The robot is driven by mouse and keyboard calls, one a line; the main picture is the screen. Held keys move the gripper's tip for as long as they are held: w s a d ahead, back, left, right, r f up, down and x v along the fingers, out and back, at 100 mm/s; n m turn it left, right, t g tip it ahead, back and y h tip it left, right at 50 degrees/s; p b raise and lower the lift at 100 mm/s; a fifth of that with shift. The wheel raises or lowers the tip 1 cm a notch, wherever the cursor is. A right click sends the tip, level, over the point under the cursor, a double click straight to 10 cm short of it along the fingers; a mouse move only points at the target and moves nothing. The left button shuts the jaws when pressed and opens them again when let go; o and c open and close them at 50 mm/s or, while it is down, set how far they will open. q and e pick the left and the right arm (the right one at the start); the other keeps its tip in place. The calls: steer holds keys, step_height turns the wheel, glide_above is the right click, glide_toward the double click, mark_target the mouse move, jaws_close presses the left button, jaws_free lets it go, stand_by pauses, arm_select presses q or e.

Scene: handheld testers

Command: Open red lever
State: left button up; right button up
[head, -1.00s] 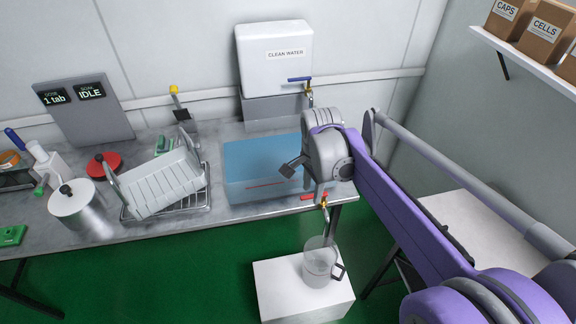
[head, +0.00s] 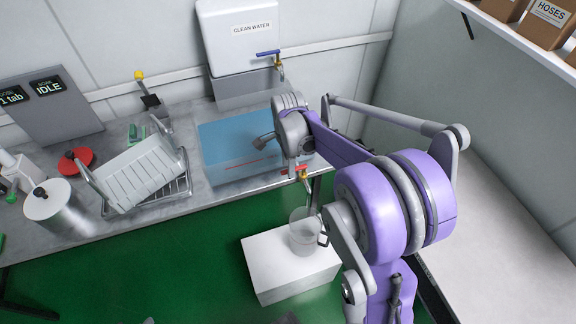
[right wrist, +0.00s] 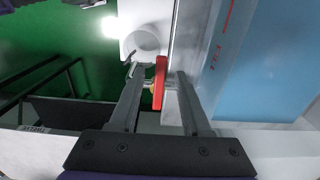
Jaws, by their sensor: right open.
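The red lever (head: 290,171) sits on a small brass tap at the front right of the clear water-filled tank (head: 225,140). In the right wrist view the lever (right wrist: 159,84) lies between the two fingers of my right gripper (right wrist: 160,76). The fingers are open, one on each side of it, with a gap visible on both sides. Whether either finger touches it I cannot tell. In the head view the fingers are mostly hidden by my right wrist. A clear jug (head: 304,236) stands below the tap. My left gripper is not in view.
The jug stands on a white block (head: 268,258). A white clean-water container (head: 240,50) with a blue-handled tap (head: 268,53) is behind the tank. A dish rack (head: 145,175) is left of the tank. A shelf with boxes (head: 545,25) is at upper right.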

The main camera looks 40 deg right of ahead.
steer(key=shift+f, duration=0.2)
jaws_close()
stand_by(1.4)
